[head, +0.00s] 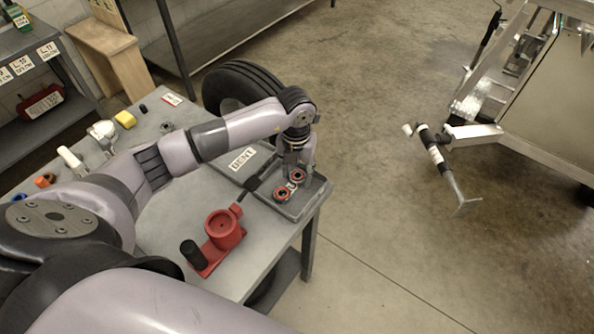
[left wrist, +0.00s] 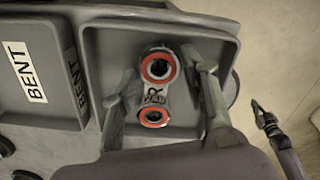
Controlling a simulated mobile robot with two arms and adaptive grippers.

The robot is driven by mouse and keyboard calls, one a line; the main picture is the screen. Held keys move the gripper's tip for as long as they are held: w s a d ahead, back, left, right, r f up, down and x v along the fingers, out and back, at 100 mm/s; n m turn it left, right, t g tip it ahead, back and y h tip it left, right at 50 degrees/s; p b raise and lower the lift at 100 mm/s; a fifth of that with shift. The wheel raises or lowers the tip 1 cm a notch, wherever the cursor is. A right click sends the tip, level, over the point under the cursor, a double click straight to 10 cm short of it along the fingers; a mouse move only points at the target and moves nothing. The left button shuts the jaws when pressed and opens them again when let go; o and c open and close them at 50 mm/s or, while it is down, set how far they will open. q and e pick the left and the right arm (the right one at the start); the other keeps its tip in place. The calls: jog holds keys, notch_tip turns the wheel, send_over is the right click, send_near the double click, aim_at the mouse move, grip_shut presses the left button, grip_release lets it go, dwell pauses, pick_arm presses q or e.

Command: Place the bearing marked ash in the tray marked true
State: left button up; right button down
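Two bearings with red rings, a far one (head: 298,176) and a near one (head: 282,193), lie in a grey tray (head: 309,206) at the bench's right end. In the left wrist view the far bearing (left wrist: 158,67) and the near bearing (left wrist: 153,116) show with a pale tag between them. Its lettering seems to end in "ER"; I cannot read "ash" anywhere. My left gripper (head: 298,160) is over this tray, with its fingers (left wrist: 160,90) apart on either side of the bearings. The tray's own marking is not visible. My right gripper is not in view.
A tray marked BENT (head: 242,160) adjoins on the left. A red fixture (head: 222,232) with a black knob stands nearer on the bench. A tyre (head: 240,84) is behind.

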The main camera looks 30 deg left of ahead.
aim_at(297, 177)
pick_arm(q)
jog(key=shift+o, duration=1.3)
jog(key=shift+r, duration=0.15)
notch_tip(297, 177, up, 12)
jog(key=b, duration=0.2)
jog(key=shift+b, duration=0.4)
